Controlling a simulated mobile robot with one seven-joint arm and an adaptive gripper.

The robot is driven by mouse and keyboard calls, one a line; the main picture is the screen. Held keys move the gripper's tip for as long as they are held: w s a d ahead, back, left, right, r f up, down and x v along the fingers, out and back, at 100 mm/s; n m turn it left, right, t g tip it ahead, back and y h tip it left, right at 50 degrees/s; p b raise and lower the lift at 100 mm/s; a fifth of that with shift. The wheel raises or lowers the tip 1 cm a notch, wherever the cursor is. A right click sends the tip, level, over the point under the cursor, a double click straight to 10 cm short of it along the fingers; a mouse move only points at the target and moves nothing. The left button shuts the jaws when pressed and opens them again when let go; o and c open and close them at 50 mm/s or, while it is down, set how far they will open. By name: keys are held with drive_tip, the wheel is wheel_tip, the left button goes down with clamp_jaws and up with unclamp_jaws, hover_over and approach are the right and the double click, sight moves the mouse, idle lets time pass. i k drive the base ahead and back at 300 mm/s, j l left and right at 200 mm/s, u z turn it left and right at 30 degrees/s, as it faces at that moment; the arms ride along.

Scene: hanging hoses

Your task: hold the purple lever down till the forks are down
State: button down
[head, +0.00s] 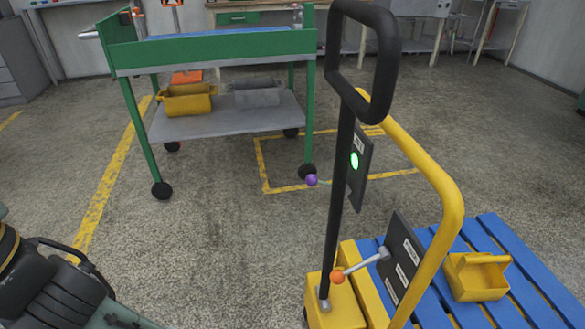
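A purple ball knob (311,180) shows just left of the dark post of the pallet truck (455,215), in front of a cart wheel. I take it as the end of the purple lever; its stem is not clear to see. A second lever with an orange knob (337,277) and a grey rod sits lower, by a labelled dark plate (404,255). The truck's forks are hidden, so their height cannot be told. Part of my arm shows at the lower left, apart from the truck; my gripper's fingers are not in view.
A blue pallet (505,250) carries a yellow bin (478,278) at the right. A black loop handle (388,60) and a lit green lamp (355,160) are on the truck. A green cart (215,52) stands behind. The floor at the middle left is clear.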

sight(312, 180)
drive_tip(key=i+j+z, duration=0.1)
drive_tip(key=j, duration=1.25)
drive_tip(key=i+z, duration=0.05)
